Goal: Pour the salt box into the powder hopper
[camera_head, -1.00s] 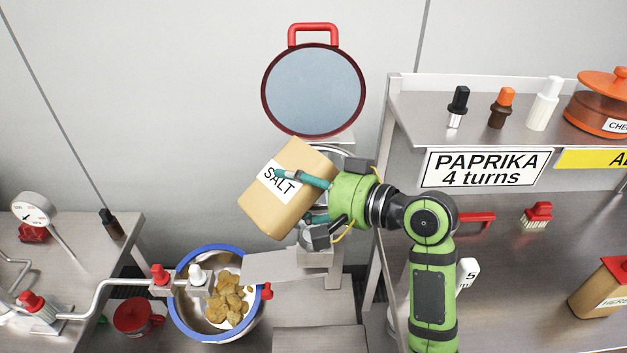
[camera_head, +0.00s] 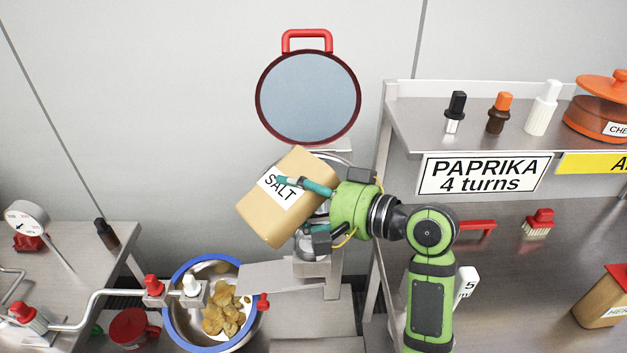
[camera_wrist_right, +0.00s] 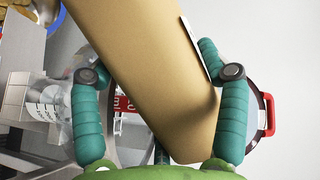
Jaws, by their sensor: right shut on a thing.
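The salt box (camera_head: 265,217), tan with a white SALT label, is held tilted in my right gripper (camera_head: 309,205), its lower end pointing down and left. In the right wrist view the box (camera_wrist_right: 150,70) lies between the teal fingers of my right gripper (camera_wrist_right: 160,90). The powder hopper seems to be the part behind and below the box, with a round lid (camera_head: 308,98) raised on its red handle side; its mouth is mostly hidden by the box and gripper. I cannot tell whether salt is flowing. My left gripper is out of view.
A blue-rimmed bowl (camera_head: 170,325) with brown pieces stands at lower left below a metal chute (camera_head: 280,274). A shelf (camera_head: 420,130) with several bottles and a PAPRIKA sign (camera_head: 484,175) is on the right. A dial gauge (camera_head: 27,217) stands at far left.

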